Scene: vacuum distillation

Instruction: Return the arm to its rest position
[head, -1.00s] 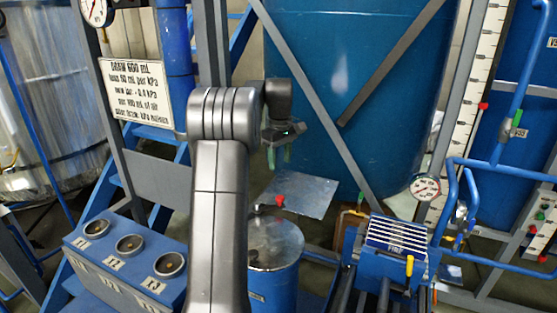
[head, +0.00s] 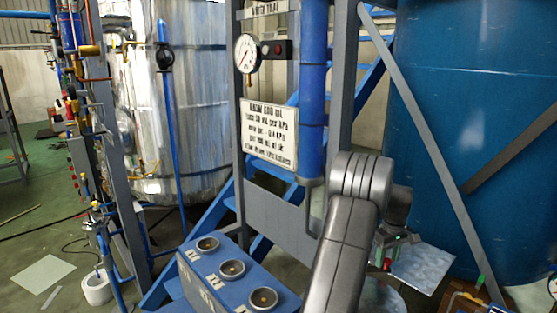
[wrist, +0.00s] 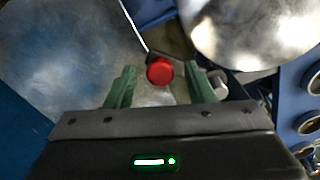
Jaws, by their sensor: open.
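My arm rises from the bottom of the head view and bends over at a rounded elbow, with my gripper (head: 385,252) hanging beyond it at the right. The arm hides part of the gripper there. In the wrist view my gripper (wrist: 160,72) shows two green fingers spread apart with nothing held. A red knob (wrist: 160,70) shows between the fingers; how far beyond them it lies I cannot tell. It also shows small below the gripper in the head view (head: 388,264).
A blue box with round sockets (head: 219,272) stands left of my arm. A blue frame post (head: 313,95) with a sign (head: 269,132) and gauge (head: 246,53) rises behind it. A metal plate (head: 428,266) lies at right, before a large blue tank (head: 480,130).

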